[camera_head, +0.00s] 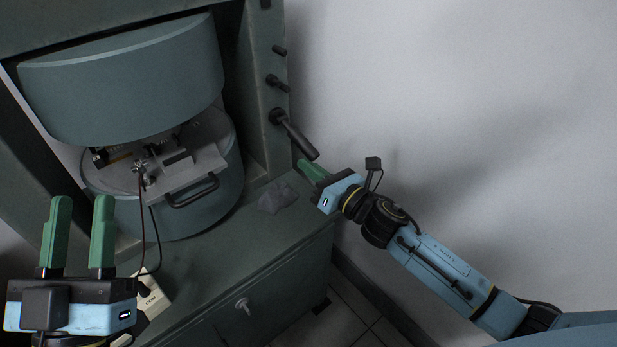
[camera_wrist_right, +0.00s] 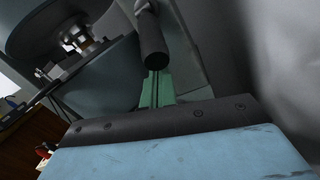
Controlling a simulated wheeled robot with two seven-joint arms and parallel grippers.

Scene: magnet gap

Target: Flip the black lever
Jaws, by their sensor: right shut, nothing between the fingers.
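The black lever (camera_head: 295,135) sticks out from the right side post of the green-grey magnet frame and slants down to the right. In the right wrist view the black lever (camera_wrist_right: 152,42) hangs in front of the green fingers and hides part of them. My right gripper (camera_head: 305,165) is shut and empty, its tips just below the lever's free end; it also shows in the right wrist view (camera_wrist_right: 156,88). I cannot tell whether they touch. My left gripper (camera_head: 82,202) is open and empty at the lower left, far from the lever, fingers apart.
Two smaller black knobs, a lower one (camera_head: 278,84) and an upper one (camera_head: 280,50), sit above the lever. A metal plate with a handle (camera_head: 193,172) lies between the magnet poles. A grey lump (camera_head: 277,198) and a white socket box (camera_head: 152,297) rest on the bench (camera_head: 235,240). The wall is at right.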

